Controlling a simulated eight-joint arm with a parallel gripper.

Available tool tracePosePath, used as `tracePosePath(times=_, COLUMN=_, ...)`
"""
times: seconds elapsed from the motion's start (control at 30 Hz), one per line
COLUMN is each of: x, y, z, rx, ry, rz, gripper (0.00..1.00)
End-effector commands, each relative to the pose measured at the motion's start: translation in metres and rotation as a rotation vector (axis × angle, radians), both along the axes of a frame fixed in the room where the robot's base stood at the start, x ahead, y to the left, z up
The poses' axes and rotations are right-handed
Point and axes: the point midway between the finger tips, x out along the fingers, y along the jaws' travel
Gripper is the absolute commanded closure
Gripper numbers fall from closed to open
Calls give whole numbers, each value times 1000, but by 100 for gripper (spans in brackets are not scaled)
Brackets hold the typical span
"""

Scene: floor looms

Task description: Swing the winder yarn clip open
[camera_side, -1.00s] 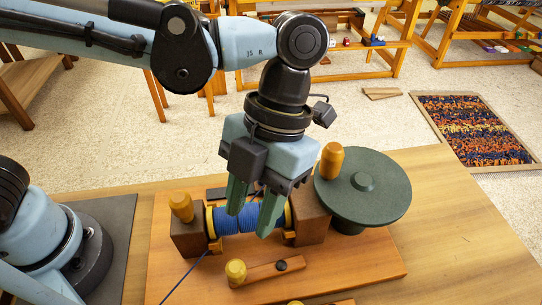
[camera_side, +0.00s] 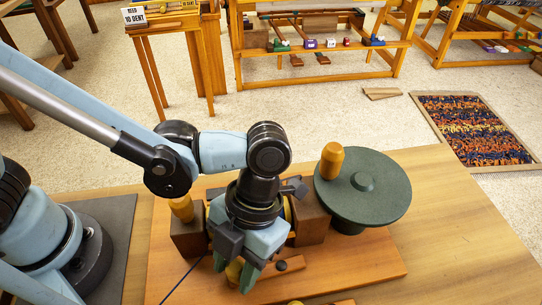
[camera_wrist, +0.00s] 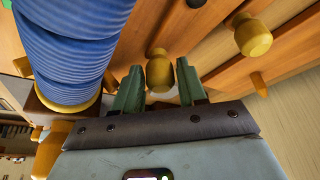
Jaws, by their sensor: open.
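A wooden clip lever (camera_side: 267,276) lies on the winder's board (camera_side: 375,273), in front of the spool. It has a dark pivot (camera_side: 282,265) and a yellow knob (camera_side: 232,272) at its left end. My gripper (camera_side: 234,274) is open and low over that knob, its green fingers on either side. In the wrist view the knob (camera_wrist: 159,72) stands between the open fingers, with visible gaps beside it. The blue yarn spool (camera_wrist: 68,45) is at the left there. In the side view my gripper hides most of the spool.
A green wheel (camera_side: 380,205) with an orange handle (camera_side: 332,160) stands to the right of the brown block (camera_side: 310,218). A second yellow knob (camera_wrist: 252,37) is on the near side. A yarn strand (camera_side: 183,280) runs toward the lower left. The tabletop at right is clear.

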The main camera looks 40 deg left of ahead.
Motion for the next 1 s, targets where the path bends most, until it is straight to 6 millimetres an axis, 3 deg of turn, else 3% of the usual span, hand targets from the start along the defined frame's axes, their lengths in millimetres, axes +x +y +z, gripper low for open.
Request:
tracePosePath(times=0.23, x=0, y=0, z=0, rx=0, ry=0, rz=0, gripper=59)
tracePosePath(times=0.5, x=0, y=0, z=0, rx=-1, ry=-1, rz=0, gripper=100)
tracePosePath(times=1.0, x=8, y=5, z=-1, rx=-2, ry=-7, rz=-118, gripper=100)
